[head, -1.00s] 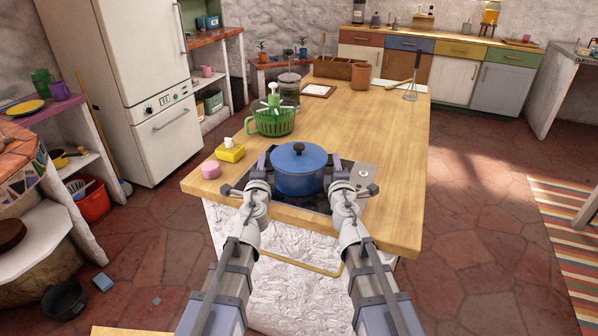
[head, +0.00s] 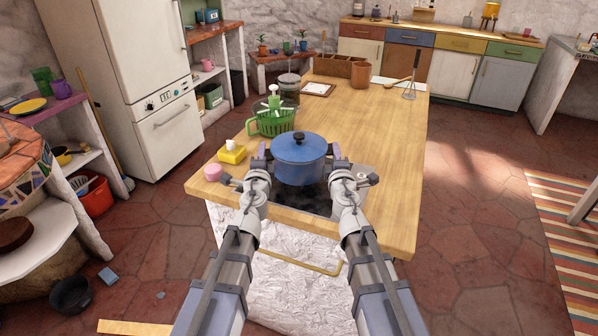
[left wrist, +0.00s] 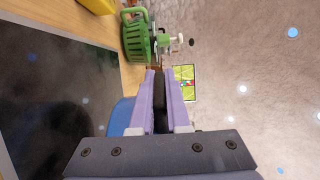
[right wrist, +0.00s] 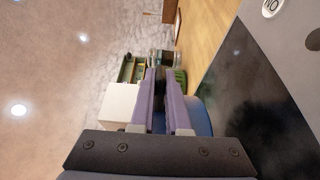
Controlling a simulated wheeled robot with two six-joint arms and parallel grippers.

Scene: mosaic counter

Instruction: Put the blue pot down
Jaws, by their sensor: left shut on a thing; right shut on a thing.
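The blue pot (head: 298,168), with its lid on and a dark knob, is level between my two grippers in the head view. It appears to be above the black hob (head: 296,203); the gap under it is hard to judge. My left gripper (head: 262,153) is shut on the pot's left side, and my right gripper (head: 336,152) on its right side, at the handles. The fingers hide most of the handles. A strip of the blue pot shows beside the fingers in the left wrist view (left wrist: 121,116) and the right wrist view (right wrist: 201,116).

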